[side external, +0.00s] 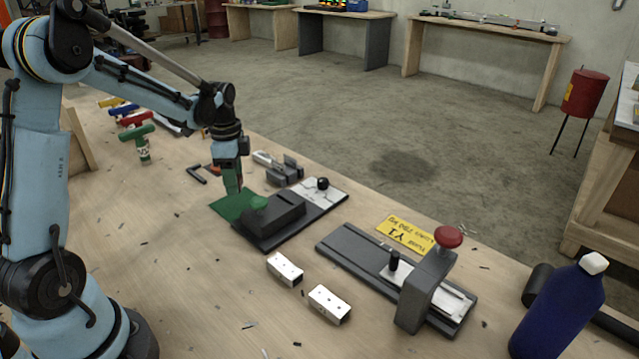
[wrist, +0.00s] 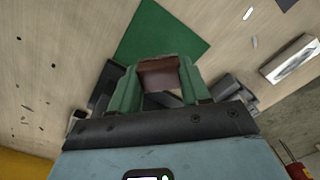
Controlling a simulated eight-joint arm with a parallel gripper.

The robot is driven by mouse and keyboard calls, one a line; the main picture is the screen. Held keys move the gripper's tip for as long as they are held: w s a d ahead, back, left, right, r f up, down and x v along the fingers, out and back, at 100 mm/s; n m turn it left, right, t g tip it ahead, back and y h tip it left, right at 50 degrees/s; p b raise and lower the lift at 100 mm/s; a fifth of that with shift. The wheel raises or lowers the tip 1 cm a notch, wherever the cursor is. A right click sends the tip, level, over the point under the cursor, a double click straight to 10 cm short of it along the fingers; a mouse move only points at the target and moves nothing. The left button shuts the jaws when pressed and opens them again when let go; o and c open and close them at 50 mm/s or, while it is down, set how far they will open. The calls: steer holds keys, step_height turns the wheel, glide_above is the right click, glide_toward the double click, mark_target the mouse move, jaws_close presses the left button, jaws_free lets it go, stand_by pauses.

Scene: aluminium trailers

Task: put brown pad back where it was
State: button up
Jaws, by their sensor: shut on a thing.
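The brown pad (wrist: 160,76) shows in the wrist view between the two green fingers of my gripper (wrist: 157,66). My gripper is shut on it. In the side view my gripper (side external: 232,188) points down over the green mat (side external: 229,206); the pad cannot be made out there. The green mat also shows in the wrist view (wrist: 165,28), beyond the fingertips. Whether the pad touches the mat or the table cannot be told.
The left front tabletop is mostly clear.

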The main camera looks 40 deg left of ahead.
mark_target(238, 204)
steer(key=shift+f, duration=2.1)
steer(key=shift+f, duration=0.1)
steer(key=o, duration=1.1)
